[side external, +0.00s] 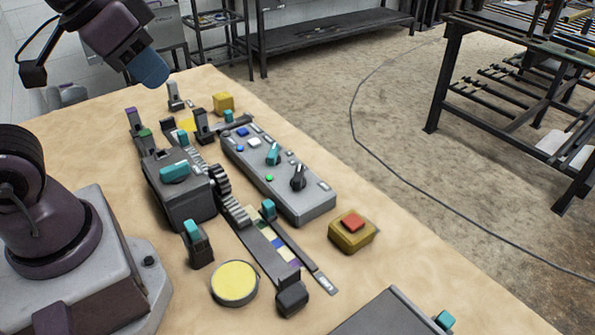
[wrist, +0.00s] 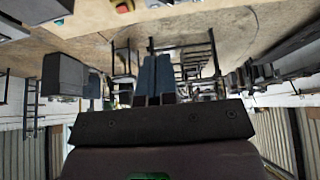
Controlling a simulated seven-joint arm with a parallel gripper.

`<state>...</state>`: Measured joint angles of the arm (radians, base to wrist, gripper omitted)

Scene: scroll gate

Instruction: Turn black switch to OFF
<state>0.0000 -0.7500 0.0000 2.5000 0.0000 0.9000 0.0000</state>
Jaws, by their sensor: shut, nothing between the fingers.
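The black switch (side external: 298,179) is a rotary knob near the front end of a long grey control panel (side external: 310,207) on the table. Its white mark faces up, but the labels beside it are too small to read. A teal knob (side external: 273,155) sits behind it on the same panel. My gripper (side external: 152,70) is raised at the upper left, well above the table and far from the switch. In the wrist view its two blue fingers (wrist: 154,77) are together and hold nothing. The wrist view does not clearly show the switch.
A red button on a yellow base (side external: 352,228) stands right of the panel. Left of it are a dark geared box (side external: 180,195), a strip with coloured tiles (side external: 270,245) and a round yellow pad (side external: 234,282). Several upright levers stand behind.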

